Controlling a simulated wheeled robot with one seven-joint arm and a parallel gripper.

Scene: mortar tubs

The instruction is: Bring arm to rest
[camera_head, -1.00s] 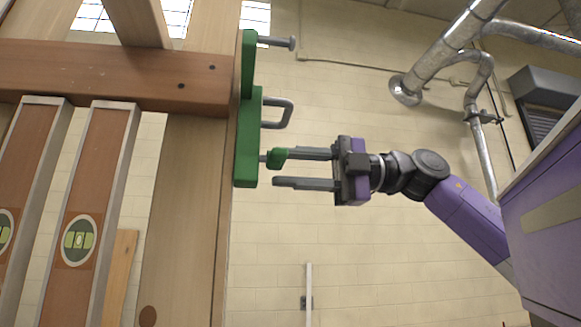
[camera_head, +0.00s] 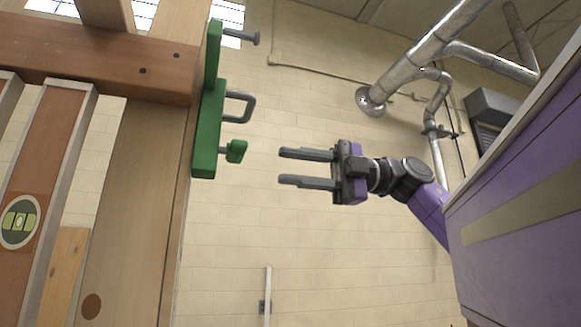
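My gripper (camera_head: 308,168) is open and empty in front of the block wall, its two grey fingers pointing left. My purple arm runs from it to the lower right. A green bracket (camera_head: 207,130) is fixed to the side of the wooden post, left of my gripper. It carries a grey peg at the top, a grey loop handle (camera_head: 240,106) in the middle and a green knob (camera_head: 236,151) at the bottom. A clear gap lies between the knob and my fingertips.
A wooden frame with a post (camera_head: 130,200) and a crossbeam (camera_head: 110,68) fills the left side. A spirit level (camera_head: 40,190) stands there. Metal pipes (camera_head: 430,55) run at the upper right. A thin pale upright (camera_head: 267,295) stands low in the middle. The space around my gripper looks free.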

